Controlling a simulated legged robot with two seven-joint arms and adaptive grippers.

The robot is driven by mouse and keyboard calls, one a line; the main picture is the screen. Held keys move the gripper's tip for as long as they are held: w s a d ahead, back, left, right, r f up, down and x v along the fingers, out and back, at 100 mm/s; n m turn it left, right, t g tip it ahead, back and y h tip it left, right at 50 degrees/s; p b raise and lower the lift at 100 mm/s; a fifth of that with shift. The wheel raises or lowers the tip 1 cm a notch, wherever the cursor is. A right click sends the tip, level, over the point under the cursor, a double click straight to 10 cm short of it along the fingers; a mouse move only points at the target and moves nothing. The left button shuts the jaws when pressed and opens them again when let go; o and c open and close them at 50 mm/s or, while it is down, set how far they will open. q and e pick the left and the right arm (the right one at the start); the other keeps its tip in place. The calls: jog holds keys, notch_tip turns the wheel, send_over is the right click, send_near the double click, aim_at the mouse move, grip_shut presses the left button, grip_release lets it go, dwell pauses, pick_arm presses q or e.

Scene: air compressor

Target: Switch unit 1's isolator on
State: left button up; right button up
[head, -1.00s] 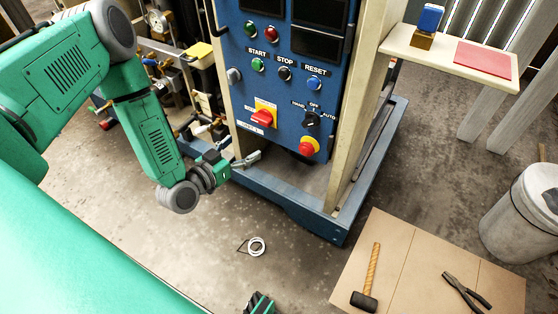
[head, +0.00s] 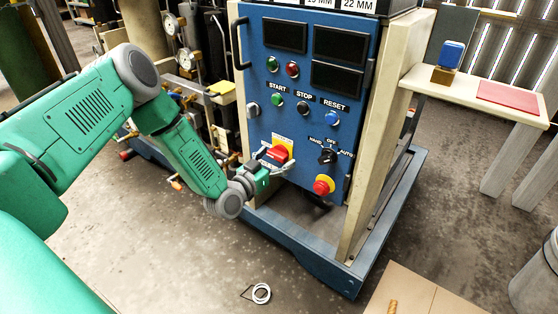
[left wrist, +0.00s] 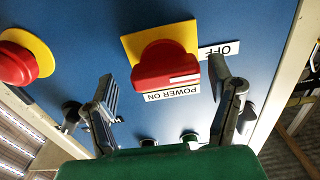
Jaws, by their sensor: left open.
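The isolator is a red rotary handle (head: 277,153) on a yellow plate (head: 287,141), low on the left of the blue control panel (head: 330,105). In the left wrist view the red handle (left wrist: 166,66) sits between a "POWER ON" label (left wrist: 172,92) and an "OFF" label (left wrist: 219,50), both upside down there. My left gripper (head: 272,163) is open at the handle. In the left wrist view its two fingers (left wrist: 165,85) stand apart on either side of the handle; I cannot tell whether they touch it. My right gripper is not in view.
A red emergency knob (head: 323,185) on yellow and a black selector (head: 327,156) sit right of the isolator. Several push buttons are above. Pipework and gauges (head: 185,58) stand left of the panel. A blue base frame (head: 320,265) edges the floor.

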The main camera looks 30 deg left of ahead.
pick_arm(q)
jog(key=shift+w+a+f, duration=0.1)
jog(key=shift+w+a, duration=0.05)
jog(key=shift+w, duration=0.25)
jog(key=shift+w+a, duration=0.2)
jog(key=shift+a, duration=0.1)
jog(key=shift+d, duration=0.3)
jog(key=c, duration=0.6)
jog(key=shift+d, duration=0.1)
jog(key=c, duration=0.6)
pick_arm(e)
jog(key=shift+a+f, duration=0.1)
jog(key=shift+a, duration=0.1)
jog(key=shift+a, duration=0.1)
